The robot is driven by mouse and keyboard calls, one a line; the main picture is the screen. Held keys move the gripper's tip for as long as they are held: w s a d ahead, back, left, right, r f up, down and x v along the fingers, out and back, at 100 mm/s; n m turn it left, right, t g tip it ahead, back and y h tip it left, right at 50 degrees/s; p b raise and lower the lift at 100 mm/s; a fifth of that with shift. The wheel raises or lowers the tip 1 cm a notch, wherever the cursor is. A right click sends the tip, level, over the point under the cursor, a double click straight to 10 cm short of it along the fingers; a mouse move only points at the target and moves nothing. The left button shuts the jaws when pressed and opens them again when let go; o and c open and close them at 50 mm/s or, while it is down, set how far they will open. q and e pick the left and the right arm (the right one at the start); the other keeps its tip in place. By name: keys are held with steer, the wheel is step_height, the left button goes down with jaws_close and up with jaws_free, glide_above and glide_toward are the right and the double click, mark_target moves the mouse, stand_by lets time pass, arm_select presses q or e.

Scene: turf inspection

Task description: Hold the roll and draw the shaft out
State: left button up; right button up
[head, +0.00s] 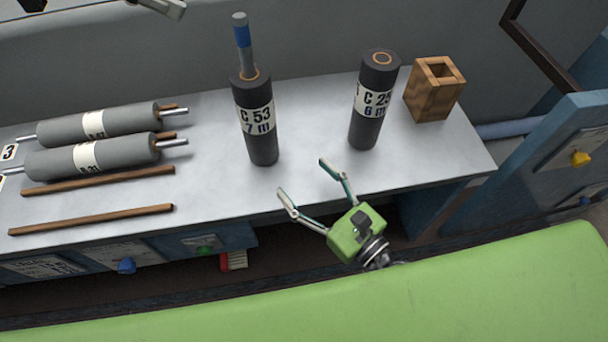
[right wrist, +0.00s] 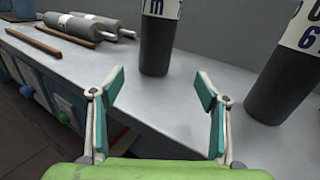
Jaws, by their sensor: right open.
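A dark roll marked C 53 (head: 260,140) stands upright on the grey bench. Its grey shaft with a blue band (head: 243,45) sticks up from the top. A second upright roll marked C 25 (head: 366,130) stands to its right, with an orange ring on top and no shaft rising from it. My right gripper (head: 303,177) is open and empty at the bench's front edge, apart from both rolls. In the right wrist view, the C 53 roll (right wrist: 155,55) is ahead between the fingertips and the C 25 roll (right wrist: 275,92) is to the right; their tops are cut off.
Two grey rolls with shafts lie on the left of the bench (head: 215,180), one nearer (head: 120,155) and one farther (head: 120,121). Wooden strips (head: 95,219) lie around them. A hollow wooden block (head: 430,100) stands at the right. The bench between the lying rolls and C 53 is clear.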

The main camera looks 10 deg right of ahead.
mark_target(261, 140)
steer(key=shift+w+a+r+g+y, duration=0.3)
steer(key=shift+w+a+y, duration=0.15)
steer(key=shift+w, duration=0.2)
steer(key=x, duration=1.3)
steer(key=shift+w+f, duration=0.1)
steer(key=shift+w, duration=0.05)
steer(key=shift+c, duration=0.3)
steer(key=c, duration=1.2)
arm_select(q)
steer(key=shift+o, duration=0.9)
arm_select(e)
steer(key=c, duration=0.5)
